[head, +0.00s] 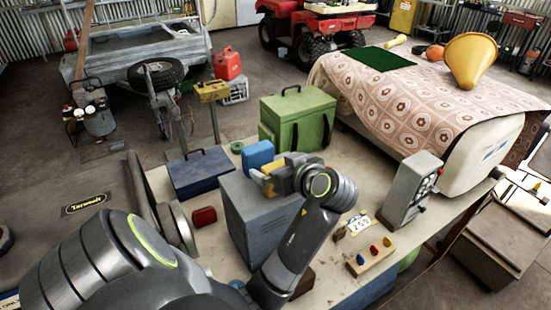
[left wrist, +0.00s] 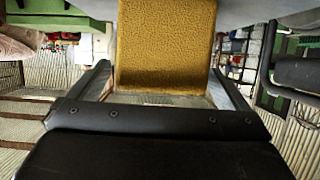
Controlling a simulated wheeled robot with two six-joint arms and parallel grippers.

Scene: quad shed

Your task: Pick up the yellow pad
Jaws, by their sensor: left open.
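The yellow pad (left wrist: 165,45) fills the upper middle of the left wrist view, with a rough, sponge-like face. In the head view a yellow piece of it (head: 265,181) shows at the top of the grey-blue metal box, partly hidden by my gripper. My left gripper (head: 272,175) is open at the pad. In the left wrist view its fingers (left wrist: 165,82) stand on either side of the pad, with a visible gap at the right; contact at the left is hard to tell. My right gripper is not in view.
The grey-blue metal box (head: 248,222) stands on the workbench (head: 325,240). A blue block (head: 258,155), green box (head: 298,120) and dark blue case (head: 200,172) are close behind and left. A grey device (head: 408,190) and wooden block with coloured knobs (head: 371,256) stand right.

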